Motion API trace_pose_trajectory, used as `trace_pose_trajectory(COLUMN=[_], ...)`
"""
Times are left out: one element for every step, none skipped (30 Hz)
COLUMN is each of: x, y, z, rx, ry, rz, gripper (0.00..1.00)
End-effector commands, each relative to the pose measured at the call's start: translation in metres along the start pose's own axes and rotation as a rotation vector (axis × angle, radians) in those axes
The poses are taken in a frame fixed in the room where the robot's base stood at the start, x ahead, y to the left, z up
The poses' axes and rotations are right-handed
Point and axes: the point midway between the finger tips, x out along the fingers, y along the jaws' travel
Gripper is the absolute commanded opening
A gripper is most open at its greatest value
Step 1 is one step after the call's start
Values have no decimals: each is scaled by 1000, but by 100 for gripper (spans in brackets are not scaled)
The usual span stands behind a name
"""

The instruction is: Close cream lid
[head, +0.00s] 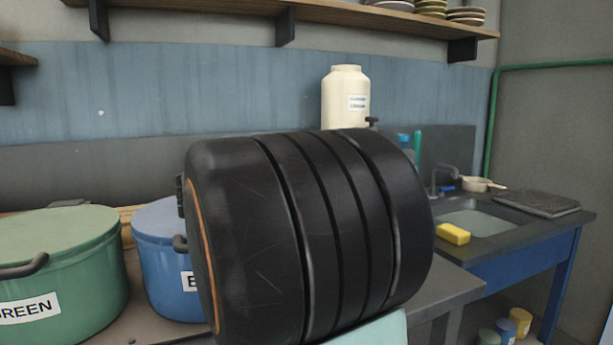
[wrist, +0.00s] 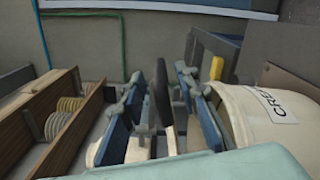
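The cream pot (wrist: 248,108), with a label starting "CRE", fills the right side of the tilted wrist view. In the head view my dark arm appears to hide it. A cream-coloured patch (wrist: 138,150), possibly the lid, shows low between my fingers in the wrist view. My gripper (wrist: 165,100) has blue fingers spread apart. A dark upright piece, perhaps the lid handle (wrist: 162,105), stands between them, with a gap visible on at least one side. I cannot tell if either finger touches it. The lid's full outline and angle are hidden.
A green pot (head: 55,255) and a blue pot (head: 162,250) with lids stand at left. A cream jar (head: 345,90) stands behind my arm. A sink (head: 475,222) with a yellow sponge (head: 453,233) is at right. A plate shelf (head: 320,12) runs above.

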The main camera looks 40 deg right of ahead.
Motion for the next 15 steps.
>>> trace_pose_trajectory(x=[-12,-19,-28,-34,-41,-49,-55,-60,-66,-71,-74,-78,-81,-83,-85], y=[0,0,0,0,0,0,0,0,0,0,0,0,0,0,0], z=[-1,-1,-2,-1,-1,-1,-1,-1,-1,-1,-1,-1,-1,0,0], rx=[0,0,0,0,0,-1,0,0,0,0,0,0,0,0,0], ry=[4,4,5,3,4,4,4,2,3,3,3,2,2,1,0], rz=[2,3,2,2,2,2,2,2,2,2,1,1,1,1,1], gripper=[29,29,29,29,29,29,29,29,29,29,29,29,29,29,29])
